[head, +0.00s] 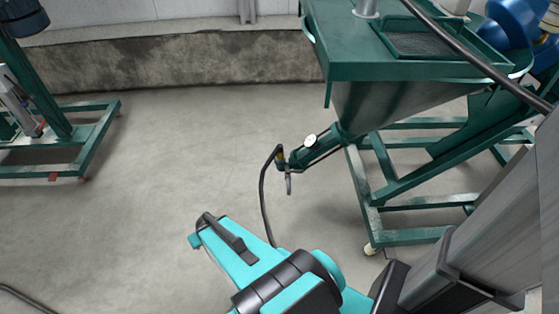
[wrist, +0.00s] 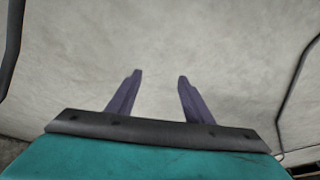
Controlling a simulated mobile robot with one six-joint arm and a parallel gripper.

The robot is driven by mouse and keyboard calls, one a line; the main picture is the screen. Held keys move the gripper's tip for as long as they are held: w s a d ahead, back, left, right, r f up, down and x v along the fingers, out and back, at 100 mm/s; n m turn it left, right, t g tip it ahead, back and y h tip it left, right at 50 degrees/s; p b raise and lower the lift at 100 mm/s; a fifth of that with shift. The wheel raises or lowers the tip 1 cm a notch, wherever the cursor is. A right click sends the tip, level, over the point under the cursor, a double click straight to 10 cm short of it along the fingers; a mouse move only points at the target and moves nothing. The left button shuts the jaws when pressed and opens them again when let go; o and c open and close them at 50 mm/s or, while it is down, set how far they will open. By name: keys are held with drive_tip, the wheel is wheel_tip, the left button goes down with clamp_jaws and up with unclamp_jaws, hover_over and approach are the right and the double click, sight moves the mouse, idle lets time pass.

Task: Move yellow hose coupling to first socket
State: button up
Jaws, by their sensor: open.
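A small yellow part, which looks like the hose coupling (head: 281,155), sits at the upper end of a black hose (head: 263,195). It is beside the end of the green outlet pipe (head: 318,151) below the hopper. It is too small to tell exactly how it is joined there. The first socket cannot be told apart from the other fittings. My gripper (wrist: 159,77) shows in the wrist view with its two dark fingers apart and nothing between them, over bare floor. In the head view my teal arm is low in the middle, apart from the coupling.
The green hopper machine (head: 410,70) and its wheeled frame (head: 412,236) stand at the right. A round gauge (head: 310,141) sits on the outlet pipe. Another green frame (head: 95,140) stands at the left. Dark hoses show at both sides in the wrist view. Open concrete floor lies between the frames.

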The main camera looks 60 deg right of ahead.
drive_tip(key=w+d+m+t+h+b, duration=0.25)
drive_tip(key=w+d+b, duration=0.2)
drive_tip(key=d, duration=0.75)
drive_tip(key=m+t+h+b, duration=0.1)
drive_tip(key=m+h+b, duration=0.5)
drive_tip(key=h+b, duration=0.65)
approach(280, 149)
drive_tip(key=d, duration=0.2)
drive_tip(key=shift+w+a+f+h, duration=0.15)
drive_tip(key=shift+w+f+h, duration=0.15)
drive_tip(key=shift+f, duration=0.1)
drive_tip(key=shift+b+x, duration=0.7)
drive_tip(key=shift+x, duration=3.65)
drive_tip(key=shift+w+a, duration=0.15)
